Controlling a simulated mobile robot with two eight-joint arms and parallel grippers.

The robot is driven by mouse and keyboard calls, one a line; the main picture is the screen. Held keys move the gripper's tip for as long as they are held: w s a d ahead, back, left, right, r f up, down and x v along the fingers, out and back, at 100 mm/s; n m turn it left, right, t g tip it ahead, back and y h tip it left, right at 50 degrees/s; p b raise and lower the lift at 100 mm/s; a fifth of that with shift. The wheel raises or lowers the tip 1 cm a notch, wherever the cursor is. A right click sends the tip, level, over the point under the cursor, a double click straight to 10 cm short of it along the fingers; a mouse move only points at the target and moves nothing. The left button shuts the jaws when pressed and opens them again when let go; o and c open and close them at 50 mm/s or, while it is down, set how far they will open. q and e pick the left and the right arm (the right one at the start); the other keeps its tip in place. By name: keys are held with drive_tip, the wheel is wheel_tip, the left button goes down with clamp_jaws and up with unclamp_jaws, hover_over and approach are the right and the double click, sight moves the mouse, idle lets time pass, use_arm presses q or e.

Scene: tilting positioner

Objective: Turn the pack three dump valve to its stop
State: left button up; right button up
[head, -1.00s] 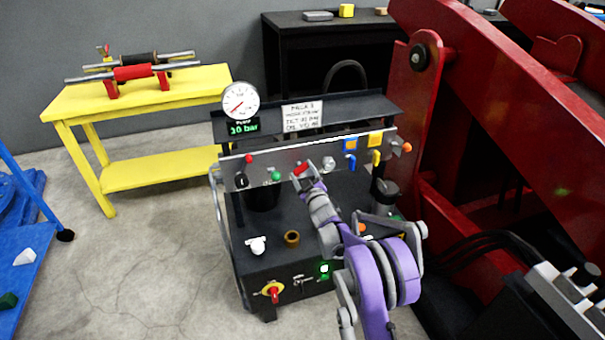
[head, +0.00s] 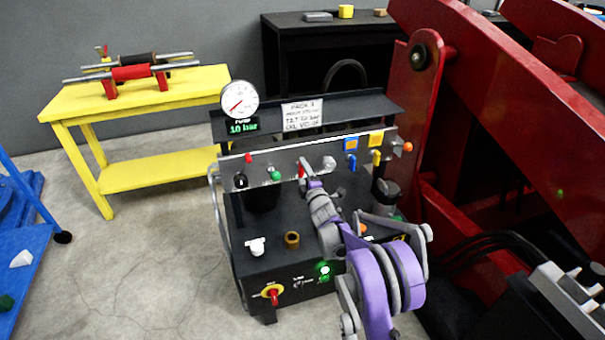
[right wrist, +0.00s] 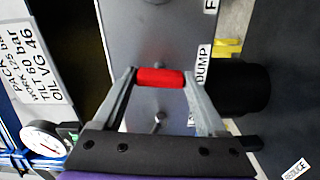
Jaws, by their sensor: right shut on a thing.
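The hydraulic pack (head: 285,255) is a dark unit with a grey front panel, and its sign reads Pack 3. The red dump valve lever (head: 301,170) stands about upright on the panel. In the right wrist view the red lever grip (right wrist: 160,77) lies between both fingers, beside a DUMP label (right wrist: 201,65). My right gripper (head: 305,177) is shut on it; the fingers hide part of the lever. The display (head: 242,127) under the round gauge (head: 239,98) reads 10 bar. My left gripper is out of view.
Other panel fittings sit close by: a green knob (head: 275,174), a white knob (head: 329,163) and a yellow handle (head: 376,157). The big red frame (head: 440,160) rises close on the right. A yellow bench (head: 150,170) stands at the back left; the floor between is clear.

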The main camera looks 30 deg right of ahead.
drive_tip(key=shift+n, duration=0.6)
drive_tip(key=o, duration=1.3)
drive_tip(key=shift+s, duration=0.15)
drive_tip(key=p+v, duration=0.1)
drive_tip(key=v, duration=0.9)
drive_tip(key=shift+s, duration=0.3)
